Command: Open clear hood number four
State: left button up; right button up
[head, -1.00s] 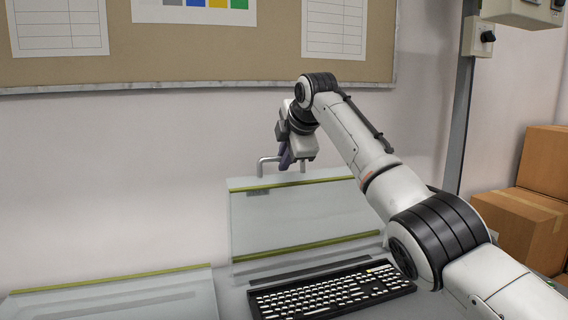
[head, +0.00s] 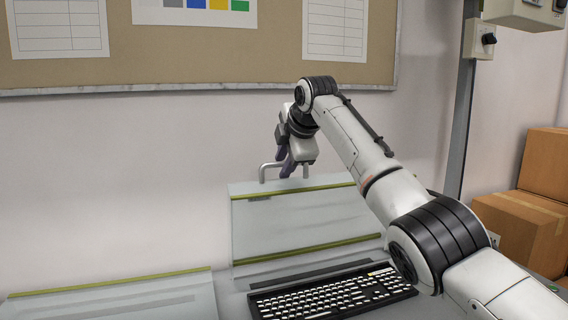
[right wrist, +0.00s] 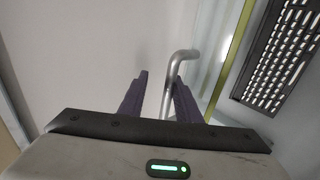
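A clear hood (head: 300,220) with yellow-green edge strips stands raised behind a black keyboard (head: 330,292). A metal bar handle (head: 264,172) is at its top edge; it also shows in the right wrist view (right wrist: 179,62). My right gripper (head: 290,172) is at this handle. In the right wrist view my right gripper (right wrist: 160,82) has its two dark fingers apart, with a gap between them. The handle passes close to the right finger, and I cannot tell if they touch. No hood number is readable. My left gripper is not in view.
Another clear hood (head: 115,300) lies low at the front left. A wall with a notice board (head: 270,50) is close behind the raised hood. Cardboard boxes (head: 525,230) and a grey post (head: 460,120) stand at the right.

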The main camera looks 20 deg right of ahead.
jog(key=shift+r, duration=0.1)
jog(key=shift+s+r, duration=0.15)
jog(key=shift+s, duration=0.05)
jog(key=b+v, duration=0.3)
jog(key=v, duration=0.6)
jog(key=shift+s+r, duration=0.2)
jog(key=shift+s, duration=0.1)
